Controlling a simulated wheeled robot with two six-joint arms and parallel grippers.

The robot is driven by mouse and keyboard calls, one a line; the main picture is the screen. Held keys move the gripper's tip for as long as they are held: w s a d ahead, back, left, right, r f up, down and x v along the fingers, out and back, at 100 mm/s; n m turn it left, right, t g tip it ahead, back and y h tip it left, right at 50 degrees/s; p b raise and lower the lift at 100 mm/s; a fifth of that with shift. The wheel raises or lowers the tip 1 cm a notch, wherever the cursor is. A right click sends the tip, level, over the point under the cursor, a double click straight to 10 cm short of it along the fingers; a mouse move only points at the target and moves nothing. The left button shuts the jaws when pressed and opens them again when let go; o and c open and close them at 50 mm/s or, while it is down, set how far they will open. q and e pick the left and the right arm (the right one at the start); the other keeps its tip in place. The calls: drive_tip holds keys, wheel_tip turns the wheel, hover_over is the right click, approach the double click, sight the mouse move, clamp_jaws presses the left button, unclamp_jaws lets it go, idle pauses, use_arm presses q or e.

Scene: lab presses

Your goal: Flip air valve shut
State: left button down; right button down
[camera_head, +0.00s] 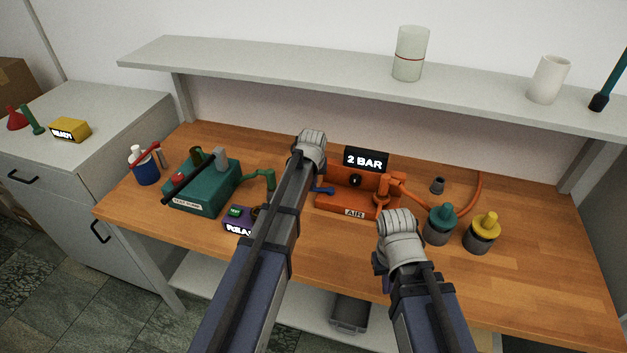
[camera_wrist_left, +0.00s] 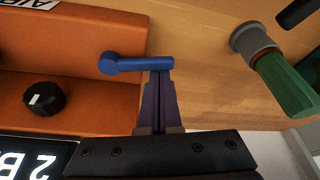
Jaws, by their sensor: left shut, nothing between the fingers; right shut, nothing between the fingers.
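The orange air unit (camera_head: 345,199) stands on the bench with an AIR label and a black "2 BAR" display (camera_head: 366,160). Its blue valve lever (camera_head: 323,190) sticks out past the unit's left side. In the left wrist view the lever (camera_wrist_left: 140,65) lies sideways, its round pivot end at the unit's edge. My left gripper (camera_wrist_left: 158,74) is shut and empty, its purple fingertips right at the lever's free end; I cannot tell whether they touch. In the head view its fingers are hidden by my arm. My right gripper (camera_head: 383,283) is shut, mostly hidden, in front of the unit.
A teal pump box (camera_head: 200,190) with a green fitting (camera_head: 262,178) stands left of the unit, and a purple box (camera_head: 238,220) in front. Teal-topped (camera_head: 440,224) and yellow-topped (camera_head: 482,233) jars stand right. The bench's far right is clear. A shelf (camera_head: 290,68) overhangs the back.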

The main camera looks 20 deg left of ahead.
sight(320, 199)
use_arm(q)
drive_tip(key=s+n, duration=0.1)
drive_tip(key=s+n+y, duration=0.1)
drive_tip(key=n, duration=0.1)
drive_tip(key=shift+d+n, duration=0.2)
drive_tip(key=shift+n, duration=0.1)
drive_tip(key=n, duration=0.1)
drive_tip(key=s+n+g, duration=0.1)
drive_tip(key=shift+d+n+y, duration=0.3)
drive_tip(key=shift+n+y, duration=0.1)
drive_tip(key=n, duration=0.2)
drive_tip(key=s+d+n+g, duration=0.1)
drive_tip(key=n, duration=0.1)
drive_tip(key=s+d+n, duration=0.1)
drive_tip(key=shift+n+g+y, duration=0.3)
drive_tip(key=shift+n+y, duration=0.1)
drive_tip(key=shift+w+d, duration=0.25)
drive_tip(key=shift+w, duration=0.5)
drive_tip(key=shift+a, duration=0.1)
